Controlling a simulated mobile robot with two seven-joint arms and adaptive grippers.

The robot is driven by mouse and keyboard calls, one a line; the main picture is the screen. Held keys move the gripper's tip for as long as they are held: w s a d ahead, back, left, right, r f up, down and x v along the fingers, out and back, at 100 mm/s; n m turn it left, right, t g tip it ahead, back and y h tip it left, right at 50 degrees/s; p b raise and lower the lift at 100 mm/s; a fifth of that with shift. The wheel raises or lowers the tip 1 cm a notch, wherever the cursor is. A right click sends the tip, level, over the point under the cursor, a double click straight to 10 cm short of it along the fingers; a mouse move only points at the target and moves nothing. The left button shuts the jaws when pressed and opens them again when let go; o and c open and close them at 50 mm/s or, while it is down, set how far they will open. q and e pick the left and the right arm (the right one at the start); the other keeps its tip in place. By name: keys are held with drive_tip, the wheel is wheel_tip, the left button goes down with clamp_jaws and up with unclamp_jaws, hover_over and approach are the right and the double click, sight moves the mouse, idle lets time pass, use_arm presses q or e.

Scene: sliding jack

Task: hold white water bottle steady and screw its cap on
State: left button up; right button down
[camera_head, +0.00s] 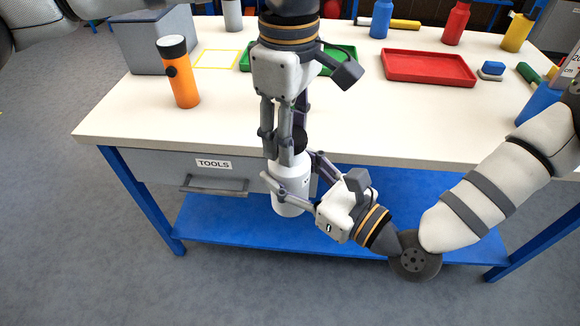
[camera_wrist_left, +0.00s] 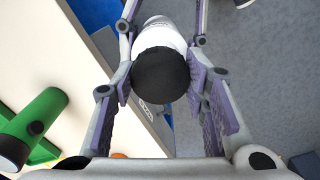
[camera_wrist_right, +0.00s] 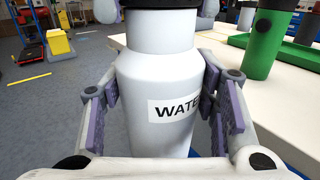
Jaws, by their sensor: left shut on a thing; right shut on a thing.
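The white water bottle (camera_head: 292,193) is held upright in front of the table's front edge; its "WATE…" label shows in the right wrist view (camera_wrist_right: 160,85). My right gripper (camera_head: 288,184) is shut around the bottle's body from the right. The black cap (camera_wrist_left: 160,75) is at the bottle's top, and its lower edge shows over the neck in the right wrist view (camera_wrist_right: 160,4). My left gripper (camera_head: 286,148) points straight down from above, shut on the cap. The threads are hidden, so I cannot tell how tightly the cap sits.
The white-topped table (camera_head: 380,125) has a drawer labelled TOOLS (camera_head: 213,163) below it. An orange flashlight (camera_head: 178,75), a grey box (camera_head: 152,40), a green tray (camera_head: 342,60) and a red tray (camera_head: 428,67) stand on top. The table front is clear.

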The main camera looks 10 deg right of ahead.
use_arm(q)
drive_tip(key=m, duration=0.7)
drive_tip(key=o, duration=1.3)
drive_tip(key=shift+r, duration=2.3)
drive_tip(key=shift+c, duration=0.3)
